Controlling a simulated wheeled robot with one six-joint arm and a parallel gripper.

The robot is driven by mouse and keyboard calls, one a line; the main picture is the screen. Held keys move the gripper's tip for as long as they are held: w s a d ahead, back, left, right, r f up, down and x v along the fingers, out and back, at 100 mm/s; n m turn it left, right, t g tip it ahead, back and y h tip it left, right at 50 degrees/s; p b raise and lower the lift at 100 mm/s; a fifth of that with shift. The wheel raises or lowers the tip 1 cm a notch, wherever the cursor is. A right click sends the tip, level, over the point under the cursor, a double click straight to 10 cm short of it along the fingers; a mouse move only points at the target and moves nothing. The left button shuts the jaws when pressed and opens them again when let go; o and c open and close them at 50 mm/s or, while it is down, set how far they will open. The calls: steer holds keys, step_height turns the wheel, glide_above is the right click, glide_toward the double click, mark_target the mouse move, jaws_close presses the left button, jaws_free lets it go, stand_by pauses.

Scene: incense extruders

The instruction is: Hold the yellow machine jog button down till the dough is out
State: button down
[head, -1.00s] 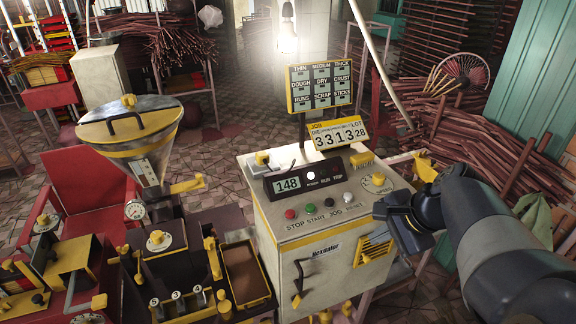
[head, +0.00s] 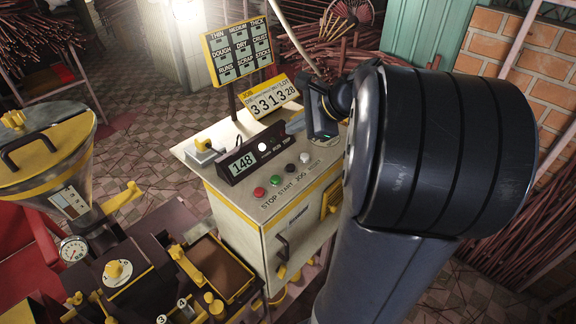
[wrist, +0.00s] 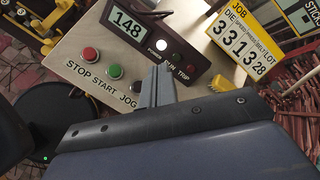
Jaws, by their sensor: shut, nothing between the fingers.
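The yellow-trimmed machine's control box (head: 235,215) stands in the middle of the head view. Its sloped top carries a red STOP button (head: 259,192), a green START button (head: 275,180), a black JOG button (head: 290,169) and a white button (head: 305,158). My gripper (wrist: 157,70) is shut and empty. In the wrist view its fingers reach over the panel just right of the JOG button (wrist: 137,87), partly covering that area. I cannot tell whether they touch the panel. In the head view the button looks uncovered, and my fingertips are not clear. I see no dough coming out.
A display (head: 242,163) reads 148, with a lit white lamp beside it. A job counter (head: 272,97) and a label board (head: 238,50) stand behind. A hopper (head: 55,190) and a brown-bottomed tray (head: 222,268) are at left. Stick bundles lie beyond.

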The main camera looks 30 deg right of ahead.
steer(key=b, duration=0.7)
glide_above(295, 168)
step_height(295, 168, down, 8)
steer(key=shift+r, duration=0.15)
steer(key=shift+f+b, duration=0.3)
steer(key=shift+f, duration=0.3)
steer(key=shift+f, duration=0.1)
stand_by(1.0)
steer(key=shift+f, duration=0.3)
steer(key=shift+f+b, duration=0.5)
stand_by(1.7)
steer(key=shift+r, duration=0.1)
stand_by(1.8)
steer(key=shift+r+p, duration=0.85)
steer(key=shift+p, duration=0.05)
